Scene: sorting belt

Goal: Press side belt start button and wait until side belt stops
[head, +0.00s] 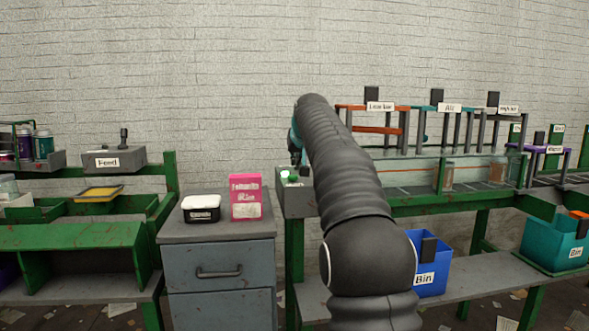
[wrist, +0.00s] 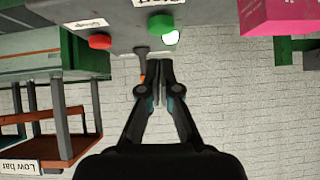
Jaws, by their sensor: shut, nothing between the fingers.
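In the wrist view, which appears upside down, a green button (wrist: 169,38) with a bright white patch sits on a grey panel below a partly cut-off label. A red button (wrist: 100,41) is beside it on the same panel. My gripper (wrist: 158,66) is shut and empty, with its fingertips close to the green button; I cannot tell whether they touch it. In the head view the green button (head: 289,178) shows on a grey box at the left end of the belt stand (head: 430,198), just below my gripper (head: 298,160). My arm hides part of the belt.
A drawer cabinet (head: 218,232) left of the stand carries a pink box (head: 245,188) and a black-and-white container (head: 201,215). Orange, teal and purple gate frames, including the orange one (head: 372,107), stand over the belt. A blue bin (head: 432,272) sits on the lower shelf.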

